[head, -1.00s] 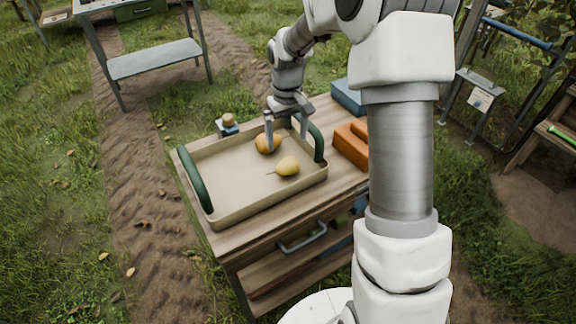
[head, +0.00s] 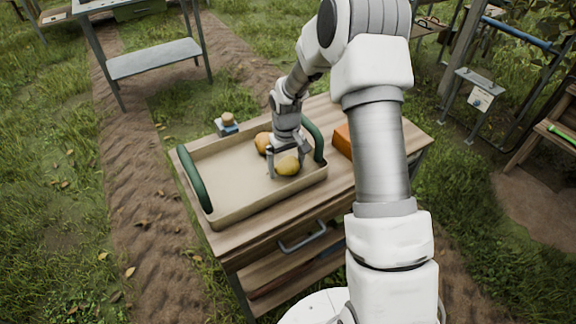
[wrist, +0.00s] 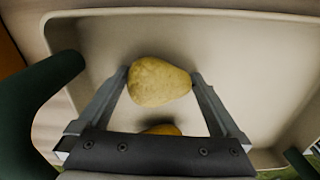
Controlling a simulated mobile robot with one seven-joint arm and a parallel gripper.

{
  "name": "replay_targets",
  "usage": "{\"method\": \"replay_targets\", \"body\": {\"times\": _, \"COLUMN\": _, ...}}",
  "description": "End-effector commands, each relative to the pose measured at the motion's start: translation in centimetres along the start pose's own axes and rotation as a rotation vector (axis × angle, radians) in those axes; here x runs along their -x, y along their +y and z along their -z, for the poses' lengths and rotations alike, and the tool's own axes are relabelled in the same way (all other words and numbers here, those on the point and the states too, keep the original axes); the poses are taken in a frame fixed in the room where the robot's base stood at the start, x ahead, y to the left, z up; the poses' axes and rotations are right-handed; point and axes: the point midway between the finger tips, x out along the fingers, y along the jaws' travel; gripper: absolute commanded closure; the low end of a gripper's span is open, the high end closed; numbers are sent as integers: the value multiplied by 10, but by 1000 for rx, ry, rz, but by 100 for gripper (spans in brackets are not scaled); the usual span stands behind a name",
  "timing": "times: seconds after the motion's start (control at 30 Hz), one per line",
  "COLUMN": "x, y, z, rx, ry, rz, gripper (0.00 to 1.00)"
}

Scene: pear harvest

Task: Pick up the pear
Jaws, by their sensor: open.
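A yellow pear (head: 288,166) lies in the beige tray (head: 230,205), towards its right side. It also shows in the wrist view (wrist: 158,82), between and just past the tips of my fingers. My gripper (head: 287,170) is open over this pear, with one finger on each side of it; I cannot tell whether they touch it. A second, more orange pear (head: 263,143) lies behind it in the tray, partly hidden by my gripper. In the wrist view a bit of it (wrist: 163,130) shows above the gripper's dark base.
The tray has raised walls and green handles at its left (head: 194,180) and right (head: 313,138). It stands on a wooden cart (head: 345,180). An orange box (head: 342,140) sits right of the tray, and a small jar (head: 227,123) behind it. The tray's left half is empty.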

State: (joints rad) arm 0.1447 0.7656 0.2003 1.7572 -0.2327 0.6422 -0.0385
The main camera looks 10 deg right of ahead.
Motion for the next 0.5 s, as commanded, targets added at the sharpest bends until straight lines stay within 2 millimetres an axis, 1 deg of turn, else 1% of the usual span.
{"method": "replay_targets", "body": {"times": 0.13, "x": 0, "y": 0, "z": 0, "rx": 0, "ry": 0, "rz": 0, "gripper": 0}}
{"method": "replay_targets", "body": {"times": 0.27, "x": 0, "y": 0, "z": 0, "rx": 0, "ry": 0, "rz": 0, "gripper": 23}}
{"method": "replay_targets", "body": {"times": 0.3, "x": 0, "y": 0, "z": 0, "rx": 0, "ry": 0, "rz": 0, "gripper": 31}}
{"method": "replay_targets", "body": {"times": 0.37, "x": 0, "y": 0, "z": 0, "rx": 0, "ry": 0, "rz": 0, "gripper": 41}}
{"method": "replay_targets", "body": {"times": 0.4, "x": 0, "y": 0, "z": 0, "rx": 0, "ry": 0, "rz": 0, "gripper": 49}}
{"method": "replay_targets", "body": {"times": 0.47, "x": 1, "y": 0, "z": 0, "rx": 0, "ry": 1, "rz": 0, "gripper": 59}}
{"method": "replay_targets", "body": {"times": 0.5, "x": 1, "y": 0, "z": 0, "rx": 0, "ry": 1, "rz": 0, "gripper": 67}}
